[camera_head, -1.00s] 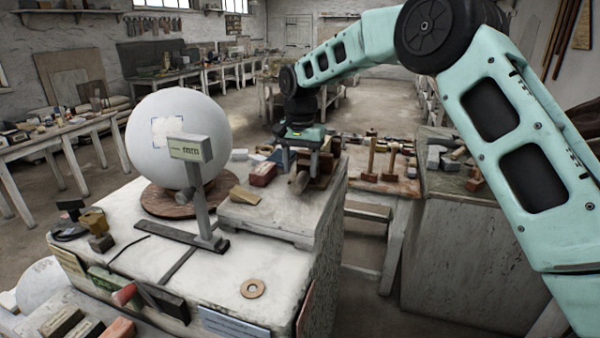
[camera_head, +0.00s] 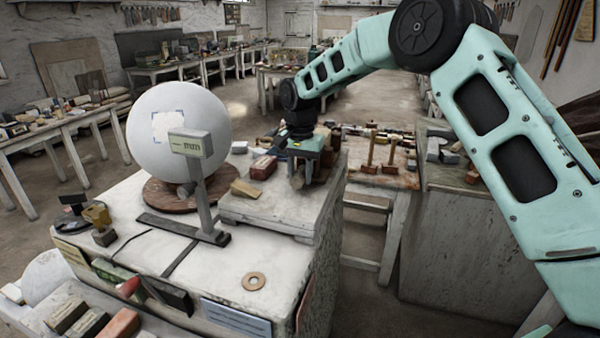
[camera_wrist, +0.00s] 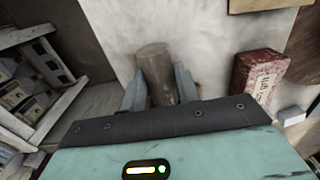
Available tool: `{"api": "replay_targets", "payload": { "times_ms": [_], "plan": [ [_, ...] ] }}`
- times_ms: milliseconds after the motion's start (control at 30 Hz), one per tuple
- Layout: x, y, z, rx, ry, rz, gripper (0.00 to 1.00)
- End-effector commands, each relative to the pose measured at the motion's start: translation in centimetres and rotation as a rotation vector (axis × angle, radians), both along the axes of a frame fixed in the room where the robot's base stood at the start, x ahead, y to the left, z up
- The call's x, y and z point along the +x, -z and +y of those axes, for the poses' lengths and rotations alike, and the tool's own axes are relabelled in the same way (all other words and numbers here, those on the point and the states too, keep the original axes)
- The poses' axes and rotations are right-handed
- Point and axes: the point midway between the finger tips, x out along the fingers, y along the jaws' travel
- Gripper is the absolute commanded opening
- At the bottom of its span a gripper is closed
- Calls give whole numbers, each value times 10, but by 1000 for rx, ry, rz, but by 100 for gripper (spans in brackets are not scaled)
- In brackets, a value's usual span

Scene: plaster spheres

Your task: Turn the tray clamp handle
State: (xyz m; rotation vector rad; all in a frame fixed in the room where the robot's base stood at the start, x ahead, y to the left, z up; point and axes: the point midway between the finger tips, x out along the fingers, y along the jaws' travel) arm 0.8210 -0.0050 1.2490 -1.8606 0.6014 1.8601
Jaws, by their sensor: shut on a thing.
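A short, worn grey-brown cylinder (camera_wrist: 156,70), which looks like the clamp handle, sits between the two fingers of my gripper (camera_wrist: 159,88) in the wrist view. The fingers are shut on its sides, and its rounded end sticks out past them. In the head view my gripper (camera_head: 303,168) points down at the right edge of the raised pale slab, with the cylinder's end (camera_head: 297,181) showing below it. The rest of the clamp is hidden behind my gripper, so I cannot tell how far the handle is turned.
A red box (camera_head: 263,167) and a wooden wedge (camera_head: 244,189) lie left of my gripper on the slab (camera_head: 270,212). A big white sphere (camera_head: 180,145) stands on a round brown board behind a small gauge post (camera_head: 190,143).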

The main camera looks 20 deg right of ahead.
Motion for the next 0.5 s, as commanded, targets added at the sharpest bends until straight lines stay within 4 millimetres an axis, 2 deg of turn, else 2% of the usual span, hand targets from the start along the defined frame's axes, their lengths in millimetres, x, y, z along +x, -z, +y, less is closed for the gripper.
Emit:
{"api": "replay_targets", "payload": {
  "times_ms": [267, 500],
  "plan": [
    [0, 4, -3, 64, 2, -51, 9],
    [-1, 8, -7, 209, 6, -159, 9]
  ]
}}
